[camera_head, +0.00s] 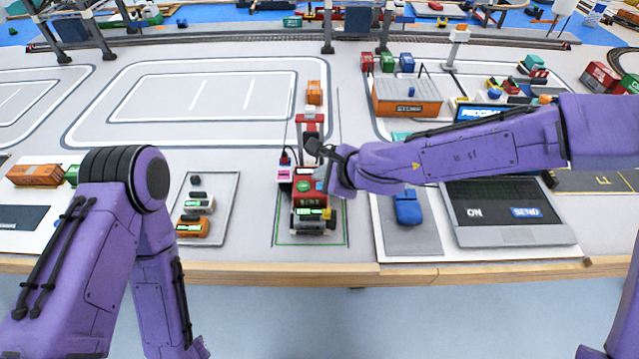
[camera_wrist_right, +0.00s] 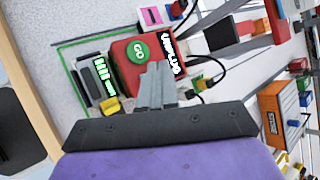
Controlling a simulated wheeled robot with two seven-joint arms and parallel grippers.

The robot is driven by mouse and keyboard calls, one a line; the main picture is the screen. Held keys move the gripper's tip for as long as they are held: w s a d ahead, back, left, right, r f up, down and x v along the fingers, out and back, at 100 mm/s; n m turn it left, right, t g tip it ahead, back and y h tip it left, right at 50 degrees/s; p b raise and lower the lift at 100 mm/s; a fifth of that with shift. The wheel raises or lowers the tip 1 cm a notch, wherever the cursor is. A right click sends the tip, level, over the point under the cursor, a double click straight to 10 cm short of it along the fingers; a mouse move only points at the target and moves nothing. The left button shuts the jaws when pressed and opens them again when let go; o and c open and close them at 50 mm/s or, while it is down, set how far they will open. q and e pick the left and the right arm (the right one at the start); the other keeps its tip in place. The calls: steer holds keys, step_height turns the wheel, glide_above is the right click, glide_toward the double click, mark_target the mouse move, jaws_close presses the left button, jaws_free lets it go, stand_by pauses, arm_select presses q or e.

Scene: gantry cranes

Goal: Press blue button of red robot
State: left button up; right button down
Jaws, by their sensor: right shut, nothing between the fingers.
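The red robot (camera_head: 307,200) sits inside a green outline near the table's front edge. In the right wrist view its red top (camera_wrist_right: 126,74) carries a round green GO button (camera_wrist_right: 138,51) and a black UNPLUG label (camera_wrist_right: 173,54). I cannot make out a blue button; the fingers cover part of the red top. My right gripper (camera_head: 321,180) is shut and empty, reaching in from the right over the robot. In the right wrist view its fingertips (camera_wrist_right: 156,68) lie right beside the GO button; contact cannot be told. My left gripper is out of view.
Small vehicles (camera_head: 192,227) sit on a pad to the left. An orange container (camera_head: 407,98) stands behind. The marked lot (camera_head: 200,97) is mostly clear.

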steer(key=shift+f, duration=0.1)
stand_by(0.4)
steer(key=shift+f, duration=0.35)
steer(key=shift+f+b, duration=0.45)
steer(key=shift+b, duration=0.05)
stand_by(0.4)
steer(key=shift+r, duration=0.15)
steer(key=shift+r+p, duration=0.75)
steer(key=shift+p, duration=0.2)
step_height(320, 180, up, 6)
steer(key=p, duration=0.6)
